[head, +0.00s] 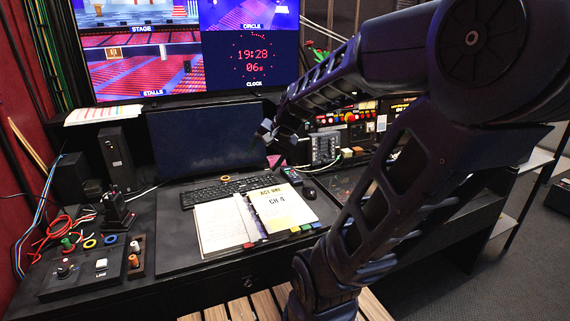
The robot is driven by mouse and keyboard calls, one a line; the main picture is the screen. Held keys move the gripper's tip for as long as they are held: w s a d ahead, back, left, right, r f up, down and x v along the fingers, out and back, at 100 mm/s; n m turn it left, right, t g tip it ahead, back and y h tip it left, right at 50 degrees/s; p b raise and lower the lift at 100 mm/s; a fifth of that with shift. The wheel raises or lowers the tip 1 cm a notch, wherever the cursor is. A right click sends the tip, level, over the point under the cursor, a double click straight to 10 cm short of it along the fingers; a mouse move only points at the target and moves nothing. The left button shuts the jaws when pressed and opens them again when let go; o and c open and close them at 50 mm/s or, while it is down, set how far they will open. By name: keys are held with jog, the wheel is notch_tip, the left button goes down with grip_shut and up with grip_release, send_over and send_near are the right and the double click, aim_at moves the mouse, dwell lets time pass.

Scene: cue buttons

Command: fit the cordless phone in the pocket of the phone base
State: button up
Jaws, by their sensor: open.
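The cordless phone looks to be the small dark slab with coloured marks (291,175) lying on the desk, right of the keyboard and just behind the open script. The phone base looks to be the black stand (117,212) on the left of the desk, in front of the speaker; its pocket is too dark and small to make out. My gripper (268,132) is open and in the air in front of the monitor's right side, above and left of the phone. Nothing shows between its fingers.
An open script binder (247,217), a keyboard (219,190) and a mouse (309,193) fill the desk's middle. A dark monitor (205,140) stands behind. Red cables (55,232), spools (134,260) and a button box (72,275) crowd the left. Bare desk lies left of the script.

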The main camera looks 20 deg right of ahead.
jog(key=shift+o, duration=0.2)
jog(key=s+d+r+n+h, duration=0.1)
jog(key=s+d+n+h, duration=0.1)
jog(key=s+n+h, duration=0.2)
jog(key=s+n, duration=0.2)
jog(key=s, duration=0.2)
jog(key=shift+s+d+r+n, duration=0.15)
jog(key=shift+s+d+n, duration=0.1)
jog(key=shift+d+n, duration=0.05)
jog(key=shift+o, duration=0.2)
jog(key=shift+s+d, duration=0.15)
jog(key=shift+s, duration=0.05)
